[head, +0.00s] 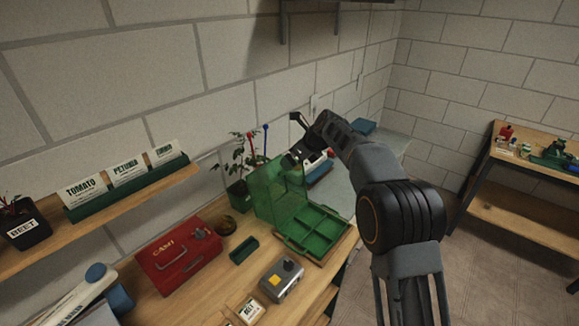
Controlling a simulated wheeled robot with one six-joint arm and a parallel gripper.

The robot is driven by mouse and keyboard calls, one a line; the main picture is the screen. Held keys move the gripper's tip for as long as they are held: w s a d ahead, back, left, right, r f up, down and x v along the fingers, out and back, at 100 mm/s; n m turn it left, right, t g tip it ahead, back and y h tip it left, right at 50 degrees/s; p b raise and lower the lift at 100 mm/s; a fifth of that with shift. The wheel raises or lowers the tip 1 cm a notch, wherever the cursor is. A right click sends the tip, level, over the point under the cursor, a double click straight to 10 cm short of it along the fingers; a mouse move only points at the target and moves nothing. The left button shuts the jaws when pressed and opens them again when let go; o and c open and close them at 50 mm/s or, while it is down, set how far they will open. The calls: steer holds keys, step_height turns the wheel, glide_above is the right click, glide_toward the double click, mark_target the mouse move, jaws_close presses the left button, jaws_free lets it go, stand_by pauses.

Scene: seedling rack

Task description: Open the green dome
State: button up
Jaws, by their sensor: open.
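The green dome (268,192) is a see-through green cover. It stands raised, roughly upright, along the far left edge of a green tray (335,236) with several open compartments. The tray lies uncovered on the wooden bench. My gripper (294,139) is open, above and behind the top right of the dome. Its jaws look empty. I cannot tell whether a finger touches the dome; the arm and dome overlap in this view.
A potted plant (238,165) with red- and blue-tipped stakes stands behind the dome. A red case (177,262), a small green box (243,249) and a grey device (282,280) stand on the bench to the left. A shelf holds seed packets (130,171).

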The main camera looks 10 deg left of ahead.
steer(key=v, duration=0.7)
steer(key=shift+b, duration=0.45)
steer(key=shift+a+f, duration=0.1)
